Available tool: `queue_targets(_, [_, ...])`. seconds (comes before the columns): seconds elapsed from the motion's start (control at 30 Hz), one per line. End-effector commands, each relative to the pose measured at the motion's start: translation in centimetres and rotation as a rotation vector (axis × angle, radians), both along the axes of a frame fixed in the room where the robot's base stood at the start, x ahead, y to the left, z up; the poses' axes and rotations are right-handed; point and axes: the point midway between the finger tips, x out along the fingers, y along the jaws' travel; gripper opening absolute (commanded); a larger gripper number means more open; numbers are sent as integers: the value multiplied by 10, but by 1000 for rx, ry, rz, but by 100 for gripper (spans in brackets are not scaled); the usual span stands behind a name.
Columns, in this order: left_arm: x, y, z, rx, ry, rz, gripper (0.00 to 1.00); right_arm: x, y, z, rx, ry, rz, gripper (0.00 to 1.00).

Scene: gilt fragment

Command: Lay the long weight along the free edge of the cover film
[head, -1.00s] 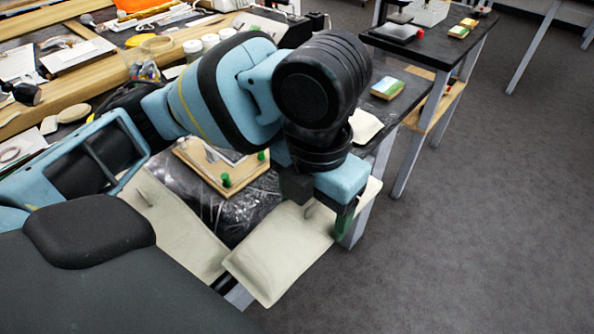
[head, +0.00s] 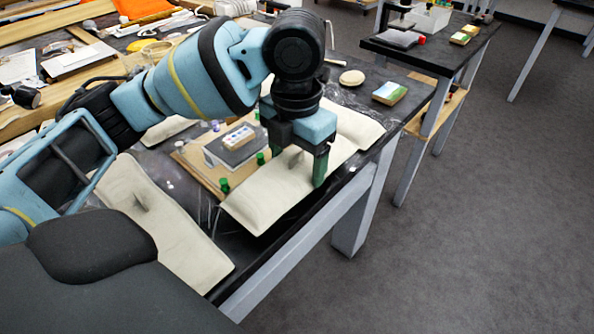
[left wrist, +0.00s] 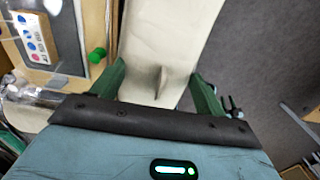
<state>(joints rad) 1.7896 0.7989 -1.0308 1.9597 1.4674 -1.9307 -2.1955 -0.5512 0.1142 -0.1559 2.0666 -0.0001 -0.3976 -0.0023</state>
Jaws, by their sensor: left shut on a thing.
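The long weight (head: 262,198) is a cream, flat, pillow-like bag with a small upright tab in its middle. It also shows in the left wrist view (left wrist: 172,35). My left gripper (head: 298,165) has its green fingers around the weight near the tab and is shut on it. The weight lies along the front side of the wooden board, near the table's right edge; I cannot tell whether it touches the table. The clear, shiny cover film (head: 196,190) shows in the gap left of the weight; its free edge is hard to make out. My right gripper is not in view.
The wooden board (head: 192,160) has green knobs (head: 224,185) and a dark panel with a small coloured block (head: 238,137). Open floor lies right of the table.

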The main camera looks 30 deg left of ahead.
Motion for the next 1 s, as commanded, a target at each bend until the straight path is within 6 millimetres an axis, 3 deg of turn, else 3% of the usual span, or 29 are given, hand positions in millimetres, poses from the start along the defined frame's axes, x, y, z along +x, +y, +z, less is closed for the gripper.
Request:
queue_targets(0.03, [-2,-1,-13,2,8,-5,38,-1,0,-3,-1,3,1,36])
queue_targets(0.17, [-2,-1,-28,2,5,-5,38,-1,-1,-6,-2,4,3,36])
queue_targets(0.5, [-2,-1,-30,0,3,-5,38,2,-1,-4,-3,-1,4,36])
queue_targets(0.53, [-2,-1,-31,2,4,-5,75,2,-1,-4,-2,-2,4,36])
queue_targets(0.6, [-2,-1,-31,2,4,-5,82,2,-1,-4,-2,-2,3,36])
queue_targets(0.87, [-2,-1,-30,2,4,-5,82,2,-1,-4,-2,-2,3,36])
queue_targets(1.0, [-1,-2,-19,1,1,-4,82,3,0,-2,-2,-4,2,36])
